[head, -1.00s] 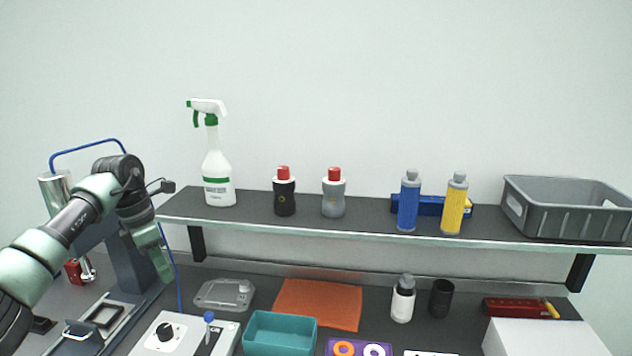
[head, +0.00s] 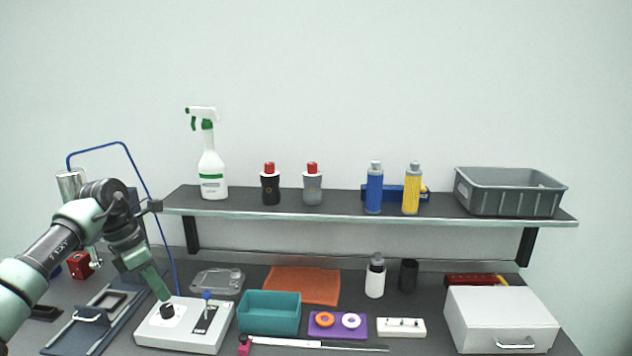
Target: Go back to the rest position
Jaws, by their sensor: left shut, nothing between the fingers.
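My left gripper (head: 160,287) is shut and empty. Its green fingers point down and to the right, close to the black knob (head: 167,311) of the white control box (head: 185,338) in the head view. I cannot tell whether the fingertips touch the knob. My left arm comes in from the left edge, bent at the wrist. My right gripper is not in view.
A press-like stand (head: 70,185) is behind my left arm. A teal bin (head: 270,328), a purple tray (head: 325,329) and a white drawer box (head: 500,318) stand on the bench. A shelf (head: 340,208) above holds bottles and a grey crate (head: 508,198).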

